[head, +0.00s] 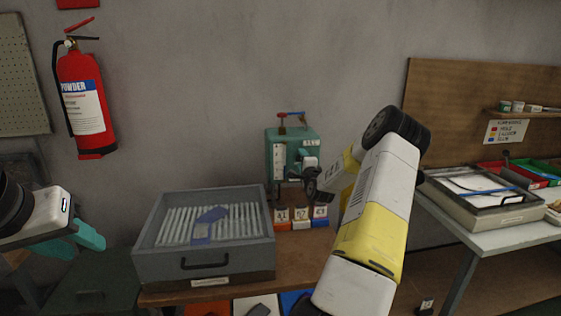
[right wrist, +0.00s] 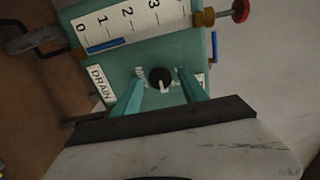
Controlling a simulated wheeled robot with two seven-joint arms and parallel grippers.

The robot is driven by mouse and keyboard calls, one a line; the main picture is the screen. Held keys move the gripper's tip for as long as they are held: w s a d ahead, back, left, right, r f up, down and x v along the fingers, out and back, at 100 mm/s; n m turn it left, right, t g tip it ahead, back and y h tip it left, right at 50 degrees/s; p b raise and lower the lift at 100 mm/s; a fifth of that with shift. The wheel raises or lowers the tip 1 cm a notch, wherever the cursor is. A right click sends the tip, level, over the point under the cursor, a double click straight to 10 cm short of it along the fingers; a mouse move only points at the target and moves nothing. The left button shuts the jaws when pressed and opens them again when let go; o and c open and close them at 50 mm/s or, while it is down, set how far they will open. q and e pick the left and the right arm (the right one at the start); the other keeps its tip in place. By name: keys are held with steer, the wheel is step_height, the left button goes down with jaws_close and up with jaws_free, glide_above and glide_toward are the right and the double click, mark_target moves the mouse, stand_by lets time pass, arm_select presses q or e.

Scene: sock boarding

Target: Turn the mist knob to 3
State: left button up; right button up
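The green machine (head: 285,148) stands at the back of the table. In the right wrist view its black round knob (right wrist: 160,77) has a pale pointer that points down in the picture. A label beside the knob is partly hidden by a finger, so I cannot read it fully. My right gripper (right wrist: 161,80) is open, with one teal finger on each side of the knob; I cannot tell whether they touch it. In the head view my right arm hides the knob. My left gripper (head: 90,237) hangs at the far left, away from the machine; its opening is unclear.
A white gauge (right wrist: 125,22) marked 0 to 3 with a blue bar is on the machine, near a DRAIN label (right wrist: 100,84) and a red-capped valve (right wrist: 240,10). A grey tray (head: 155,262) stands left of the machine. Small numbered blocks (head: 300,224) stand in front of it.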

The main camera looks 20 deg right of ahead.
steer(key=v, duration=0.7)
steer(key=shift+s, duration=0.4)
